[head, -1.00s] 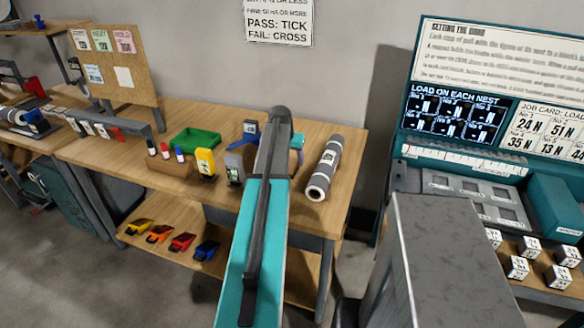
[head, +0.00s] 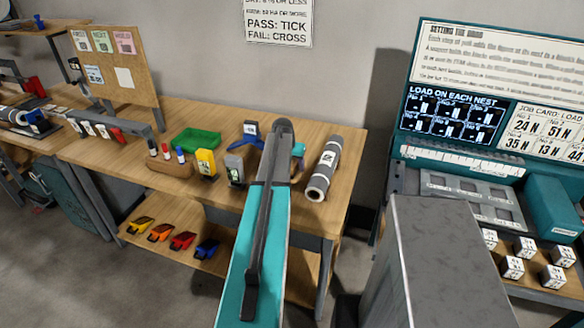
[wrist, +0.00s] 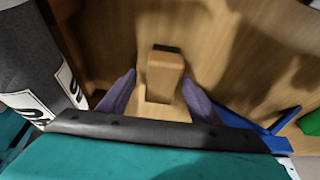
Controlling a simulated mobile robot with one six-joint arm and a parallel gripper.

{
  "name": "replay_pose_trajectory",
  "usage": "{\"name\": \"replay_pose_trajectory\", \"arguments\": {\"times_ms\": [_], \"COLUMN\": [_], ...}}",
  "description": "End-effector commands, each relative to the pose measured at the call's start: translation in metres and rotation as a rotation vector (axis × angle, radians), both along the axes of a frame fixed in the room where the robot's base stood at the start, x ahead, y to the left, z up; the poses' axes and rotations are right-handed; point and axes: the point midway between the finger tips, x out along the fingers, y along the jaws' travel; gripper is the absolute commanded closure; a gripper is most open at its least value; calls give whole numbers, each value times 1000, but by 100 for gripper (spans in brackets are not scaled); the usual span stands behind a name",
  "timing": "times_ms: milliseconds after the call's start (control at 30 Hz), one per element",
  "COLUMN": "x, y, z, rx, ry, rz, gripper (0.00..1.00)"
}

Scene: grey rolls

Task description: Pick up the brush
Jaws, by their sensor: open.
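In the wrist view a wooden block-like piece with a dark end (wrist: 164,72), which looks like the brush, stands between the two purple fingers of my gripper (wrist: 159,82). The fingers are open, one on each side of it, with a gap showing near their tips. I cannot tell whether either finger touches it lower down. In the head view my own arm hides the brush and most of the gripper.
A grey roll (head: 323,168) with white labels lies to the right on the wooden bench (head: 225,118). A blue stand (wrist: 248,124) is close to the right finger. A green tray (head: 197,139), yellow and grey blocks and pens stand to the left.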

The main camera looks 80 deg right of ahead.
Motion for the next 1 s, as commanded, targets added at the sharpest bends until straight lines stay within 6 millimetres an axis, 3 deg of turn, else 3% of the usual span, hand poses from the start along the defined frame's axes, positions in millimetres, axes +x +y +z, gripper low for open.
{"name": "replay_pose_trajectory", "arguments": {"times_ms": [367, 633, 700, 1000], "x": [1, 1, 1, 1], "y": [0, 0, 0, 0], "z": [0, 0, 1, 2], "rx": [0, 0, 0, -1], "ry": [-1, -1, -1, 0], "rz": [1, 1, 1, 2], "gripper": [42, 86, 91, 92]}}
